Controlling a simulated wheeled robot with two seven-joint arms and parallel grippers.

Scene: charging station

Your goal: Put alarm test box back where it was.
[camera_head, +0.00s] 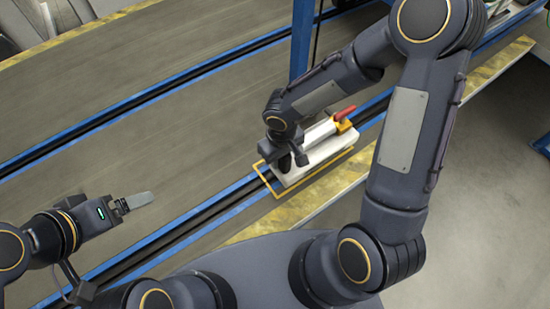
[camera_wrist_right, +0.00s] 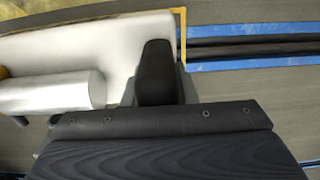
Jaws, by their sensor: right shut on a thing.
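The alarm test box (camera_head: 318,159) is a white box with a white cylinder, a red tip and yellow parts.
Blue-edged dark rails (camera_head: 130,104) run diagonally across the grey floor. A blue post (camera_head: 301,40) stands behind my right arm. A yellow-and-black striped edge (camera_head: 268,226) runs in front of the rail. Open grey surface (camera_head: 110,130) lies to the left.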

